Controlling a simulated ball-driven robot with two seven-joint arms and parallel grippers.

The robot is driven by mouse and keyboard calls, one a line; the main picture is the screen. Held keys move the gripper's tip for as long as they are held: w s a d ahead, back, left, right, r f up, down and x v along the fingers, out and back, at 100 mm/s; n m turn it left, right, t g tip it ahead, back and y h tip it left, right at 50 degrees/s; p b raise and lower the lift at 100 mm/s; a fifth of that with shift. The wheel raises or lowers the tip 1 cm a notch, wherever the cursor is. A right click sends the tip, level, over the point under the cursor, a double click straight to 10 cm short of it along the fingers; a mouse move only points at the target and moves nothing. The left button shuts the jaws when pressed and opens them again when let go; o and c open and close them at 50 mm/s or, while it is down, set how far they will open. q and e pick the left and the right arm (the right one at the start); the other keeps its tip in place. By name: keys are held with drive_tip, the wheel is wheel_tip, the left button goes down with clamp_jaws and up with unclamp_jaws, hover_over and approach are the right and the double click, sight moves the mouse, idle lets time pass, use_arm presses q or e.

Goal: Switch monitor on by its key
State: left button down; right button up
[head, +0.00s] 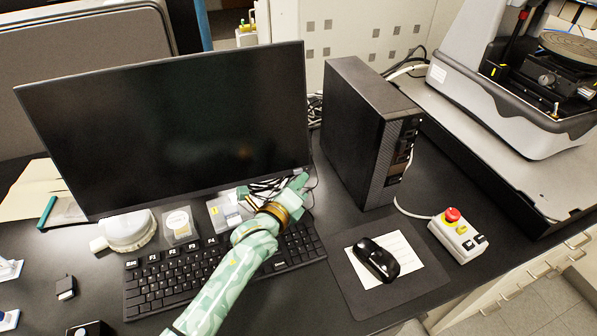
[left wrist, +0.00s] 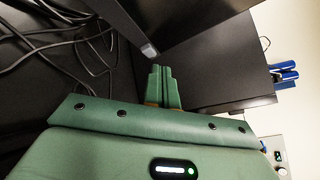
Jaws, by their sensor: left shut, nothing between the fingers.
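The monitor (head: 175,125) stands at the back left of the desk with a dark, blank screen. My left gripper (head: 301,182) is at the monitor's lower right corner, with its fingers shut and empty. In the left wrist view the shut fingertips (left wrist: 160,70) are just below a small light grey piece (left wrist: 149,50) at the corner of the dark monitor edge (left wrist: 125,22); this may be the key. A small gap shows between them there. The key cannot be made out in the head view. My right gripper is not in view.
A black computer tower (head: 355,125) stands close to the right of my left gripper. A keyboard (head: 170,283) lies under my left arm. A mouse (head: 376,260) on a pad and a box with a red button (head: 452,215) are at right. Cables (left wrist: 75,40) lie behind the monitor.

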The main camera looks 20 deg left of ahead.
use_arm(q)
drive_tip(key=shift+w, duration=0.1)
idle(0.3)
drive_tip(key=shift+w+a+f, duration=0.1)
drive_tip(key=shift+w+a, duration=0.1)
drive_tip(key=shift+w, duration=0.05)
drive_tip(key=shift+w+a, duration=0.2)
drive_tip(key=shift+w, duration=0.05)
idle(0.8)
drive_tip(key=shift+s+d+p, duration=0.4)
drive_tip(key=shift+s+p, duration=0.05)
drive_tip(key=shift+s, duration=0.2)
